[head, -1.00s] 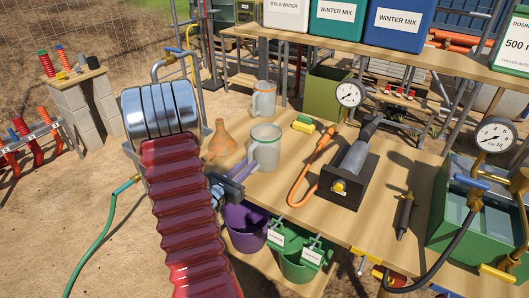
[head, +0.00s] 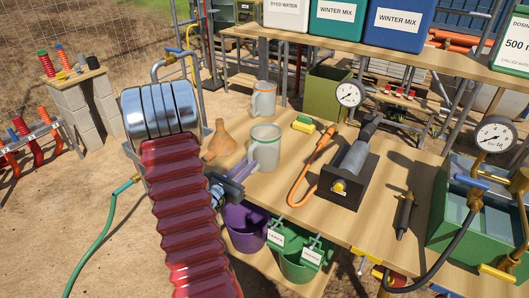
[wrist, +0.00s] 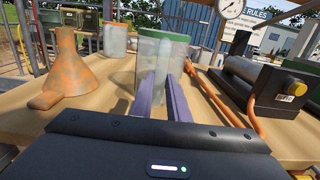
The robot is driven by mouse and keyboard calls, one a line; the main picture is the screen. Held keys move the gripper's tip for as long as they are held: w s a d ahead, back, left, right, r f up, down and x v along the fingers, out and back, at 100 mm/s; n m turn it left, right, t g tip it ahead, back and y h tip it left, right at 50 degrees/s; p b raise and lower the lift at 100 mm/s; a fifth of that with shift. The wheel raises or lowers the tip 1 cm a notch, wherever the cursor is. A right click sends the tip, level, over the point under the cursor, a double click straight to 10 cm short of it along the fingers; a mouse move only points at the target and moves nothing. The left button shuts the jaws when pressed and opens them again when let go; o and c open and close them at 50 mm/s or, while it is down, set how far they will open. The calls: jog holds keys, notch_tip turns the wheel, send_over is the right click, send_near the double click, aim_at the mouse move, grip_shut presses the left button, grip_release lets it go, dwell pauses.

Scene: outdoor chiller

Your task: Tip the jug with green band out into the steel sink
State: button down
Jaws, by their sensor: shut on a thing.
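The jug with the green band (head: 266,142) is a clear, greyish jug standing upright on the wooden bench. It also shows in the wrist view (wrist: 160,68), straight ahead of the fingers. My gripper (head: 246,166) reaches in from the left with its purple fingers at the near side of the jug. In the wrist view the fingers (wrist: 166,100) are shut on the jug, seemingly at its handle, which they mostly hide. I cannot make out the steel sink clearly; a tap with a blue lever (head: 172,53) stands at the back left, and my arm covers the area below it.
An orange funnel-shaped vessel (head: 220,141) stands close to the left of the jug. A second jug with an orange band (head: 264,100) is behind. An orange hose (head: 312,170) and a black device (head: 350,180) lie to the right. Purple (head: 244,226) and green buckets hang below the front edge.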

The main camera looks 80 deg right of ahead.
aim_at(251, 147)
jog(key=shift+r, duration=0.15)
jog(key=shift+r, duration=2.95)
jog(key=c, duration=2.3)
grip_release()
grip_shut()
jog(key=shift+w, duration=0.1)
